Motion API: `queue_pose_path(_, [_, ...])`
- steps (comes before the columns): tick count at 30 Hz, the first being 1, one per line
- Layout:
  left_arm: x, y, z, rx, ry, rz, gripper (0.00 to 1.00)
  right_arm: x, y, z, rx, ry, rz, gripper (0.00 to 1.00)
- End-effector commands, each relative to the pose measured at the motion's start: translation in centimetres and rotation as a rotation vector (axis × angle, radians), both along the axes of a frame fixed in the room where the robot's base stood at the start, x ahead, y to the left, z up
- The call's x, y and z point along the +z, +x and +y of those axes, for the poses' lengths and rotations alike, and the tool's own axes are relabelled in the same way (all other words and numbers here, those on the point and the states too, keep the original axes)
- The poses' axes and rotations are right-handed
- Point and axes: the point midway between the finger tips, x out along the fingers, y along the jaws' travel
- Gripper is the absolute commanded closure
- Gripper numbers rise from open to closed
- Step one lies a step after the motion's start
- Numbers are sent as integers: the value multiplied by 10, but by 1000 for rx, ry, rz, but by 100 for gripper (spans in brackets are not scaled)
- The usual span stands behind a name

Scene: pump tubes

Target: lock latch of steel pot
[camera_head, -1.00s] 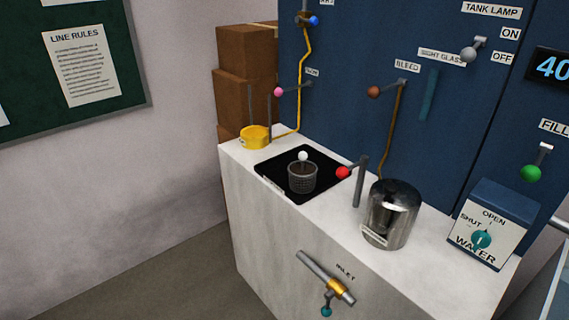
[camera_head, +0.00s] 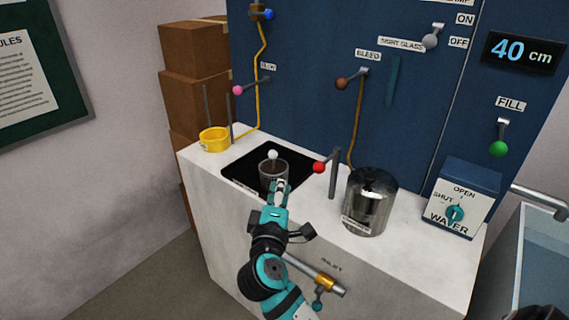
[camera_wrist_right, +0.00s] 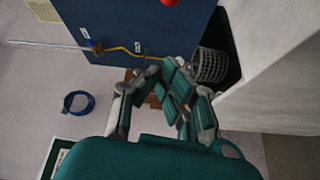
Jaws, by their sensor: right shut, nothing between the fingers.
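The steel pot (camera_head: 370,202) is a shiny metal cylinder with a small label low on its front, standing upright on the white counter. Beside it on the left stands a grey post with a lever ending in a red ball (camera_head: 319,168); I cannot tell whether this is the latch. My right gripper (camera_head: 281,186) is shut and empty, in front of the dark mesh basket and left of the pot, apart from both pot and red ball. In the wrist view its fingers (camera_wrist_right: 165,75) point toward the blue panel. My left gripper is not in view.
A yellow ring holder (camera_head: 214,139) is at the counter's left end. The water box (camera_head: 462,200) is right of the pot. The inlet pipe (camera_head: 315,274) sticks out of the counter front.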

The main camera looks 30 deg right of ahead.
Motion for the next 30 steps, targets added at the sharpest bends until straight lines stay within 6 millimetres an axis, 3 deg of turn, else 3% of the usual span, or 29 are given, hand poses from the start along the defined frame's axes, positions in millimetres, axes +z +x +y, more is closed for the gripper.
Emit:
queue_pose_path(3, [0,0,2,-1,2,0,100,14,-5,-3,-19,-10,-24,100])
queue_pose_path(16, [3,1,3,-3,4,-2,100,15,0,-7,-20,-11,-24,100])
queue_pose_path(20, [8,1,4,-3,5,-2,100,18,14,-19,-21,-13,-24,100])
queue_pose_path(30, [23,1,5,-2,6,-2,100,22,72,-62,-21,-13,-22,100])
